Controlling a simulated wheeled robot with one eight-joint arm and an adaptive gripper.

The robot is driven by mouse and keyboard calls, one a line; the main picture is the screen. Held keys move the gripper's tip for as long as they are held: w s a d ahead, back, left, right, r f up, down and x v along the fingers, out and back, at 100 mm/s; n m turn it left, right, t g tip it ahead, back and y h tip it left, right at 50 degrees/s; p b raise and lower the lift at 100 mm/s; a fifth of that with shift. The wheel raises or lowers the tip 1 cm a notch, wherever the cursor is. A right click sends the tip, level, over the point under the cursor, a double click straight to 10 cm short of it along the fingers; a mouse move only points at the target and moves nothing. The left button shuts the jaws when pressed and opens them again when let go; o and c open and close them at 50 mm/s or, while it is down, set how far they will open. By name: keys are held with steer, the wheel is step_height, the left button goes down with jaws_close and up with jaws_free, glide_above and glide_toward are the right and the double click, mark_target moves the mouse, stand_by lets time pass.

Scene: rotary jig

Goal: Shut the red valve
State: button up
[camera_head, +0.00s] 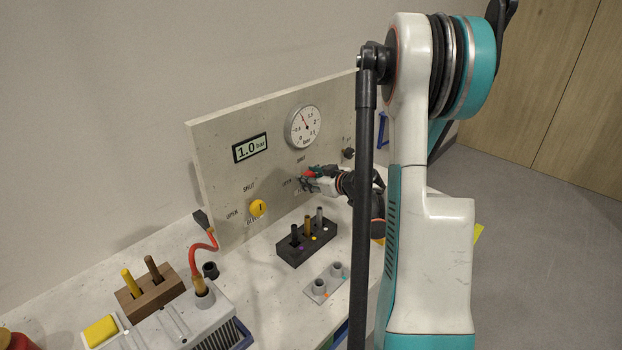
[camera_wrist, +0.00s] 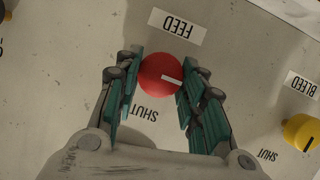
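The red valve (camera_wrist: 158,74) is a round red knob on the upright panel. Its white mark points right in the wrist view, toward one finger, and away from the SHUT label (camera_wrist: 145,113). The FEED label (camera_wrist: 173,27) lies on its other side. My gripper (camera_wrist: 161,80) has one teal finger on each side of the knob, with both fingertips against its edges. In the head view, my gripper (camera_head: 309,181) is at the panel, and the red valve (camera_head: 318,172) is partly hidden by the fingers.
A yellow knob (camera_head: 257,208) sits lower left on the panel (camera_head: 225,165). Above are a dial gauge (camera_head: 304,127) and a display (camera_head: 250,148) reading 1.0 bar. A black block (camera_head: 306,245) with pegs stands below my gripper. A red hose (camera_head: 204,247) rises at left.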

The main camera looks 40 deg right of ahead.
steer(key=shift+m+y, duration=0.3)
steer(key=shift+d+f+m+t+y+b, duration=0.1)
steer(key=shift+d+m+t+y+b, duration=0.1)
steer(key=shift+m+y+b, duration=1.35)
steer(key=shift+d+f+m+t+y+b, duration=0.3)
steer(key=shift+m+y, duration=0.75)
steer(key=shift+m, duration=1.35)
steer(key=shift+r+m+t+y+b, duration=0.1)
steer(key=shift+m+y+b, duration=1.1)
steer(key=shift+m, duration=0.75)
steer(key=o, duration=1)
steer(key=shift+o, duration=0.2)
